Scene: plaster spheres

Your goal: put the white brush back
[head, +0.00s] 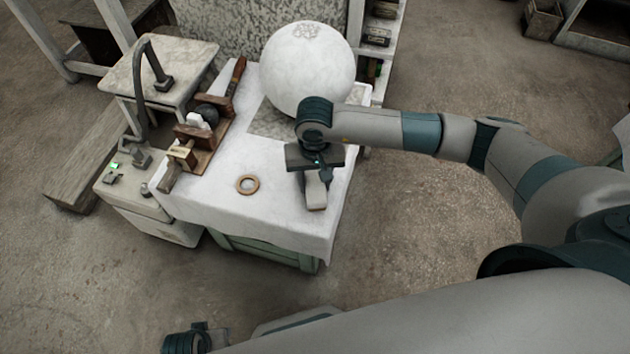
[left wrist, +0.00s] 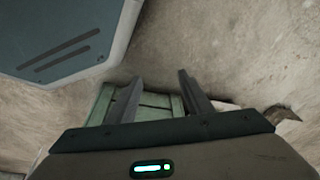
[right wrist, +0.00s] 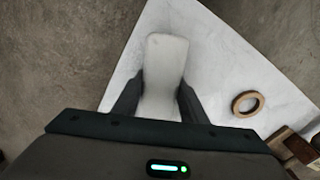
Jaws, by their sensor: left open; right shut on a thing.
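The white brush (head: 316,190) is held by my right gripper (head: 313,170) over the right front part of the cloth-covered table. In the right wrist view the pale, blocky brush (right wrist: 165,70) sticks out from between the fingers of my right gripper (right wrist: 160,100), which is shut on it. Whether it touches the cloth I cannot tell. A wooden rack (head: 205,145) stands at the table's left side, with a dark round thing and a small white thing at it. My left gripper (left wrist: 160,98) is open and empty, low and away from the tabletop.
A large plaster sphere (head: 308,70) stands at the table's back, close behind my right gripper. A wooden ring (head: 248,185) lies on the white cloth (head: 215,195) between the rack and the brush. A side stand with a bent dark lamp arm (head: 140,95) is at the left.

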